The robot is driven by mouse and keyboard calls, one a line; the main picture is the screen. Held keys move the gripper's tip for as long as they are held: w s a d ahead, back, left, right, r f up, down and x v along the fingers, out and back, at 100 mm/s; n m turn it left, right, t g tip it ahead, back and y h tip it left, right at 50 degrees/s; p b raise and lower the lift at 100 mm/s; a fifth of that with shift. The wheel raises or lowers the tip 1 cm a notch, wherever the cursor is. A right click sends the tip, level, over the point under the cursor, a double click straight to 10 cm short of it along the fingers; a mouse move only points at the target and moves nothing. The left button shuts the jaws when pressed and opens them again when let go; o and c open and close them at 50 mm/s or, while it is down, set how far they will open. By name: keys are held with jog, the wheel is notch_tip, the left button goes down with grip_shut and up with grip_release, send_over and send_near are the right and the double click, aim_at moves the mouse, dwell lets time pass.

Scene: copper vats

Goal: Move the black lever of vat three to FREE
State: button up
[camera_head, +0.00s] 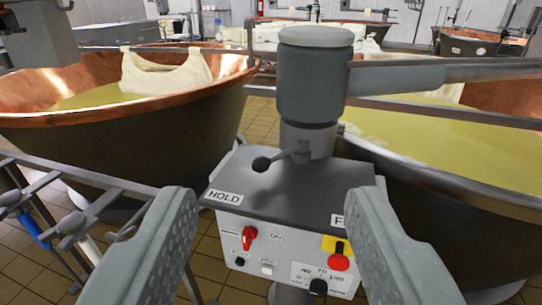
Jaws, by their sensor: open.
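The black lever (262,164) has a round black knob on a thin grey rod. The rod runs to a pivot at the foot of the grey post (313,85), above the dark sloping top of a control box (295,185). The knob points left, toward the HOLD label (225,197). A second label starting with F (337,221) is mostly hidden behind my right finger. My gripper (272,200) is open and empty. Its fingers are apart, low in the picture, with the knob showing beyond the gap between them. I cannot read a vat number.
Copper vats with yellowish liquid stand left (110,115) and right (470,165) of the post. A grey arm (440,75) extends right from the post. The box front has a red switch (249,238) and a red button (339,262). Metal rails (75,175) stand at left.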

jog(key=m+g+h, duration=0.4)
jog(key=m+g, duration=0.6)
jog(key=g, duration=0.5)
send_over(259, 159)
jog(key=s+a, duration=0.4)
jog(key=a, duration=0.2)
notch_tip(259, 159, down, 5)
jog(key=x, duration=1.7)
jog(key=shift+w, duration=0.3)
grip_shut()
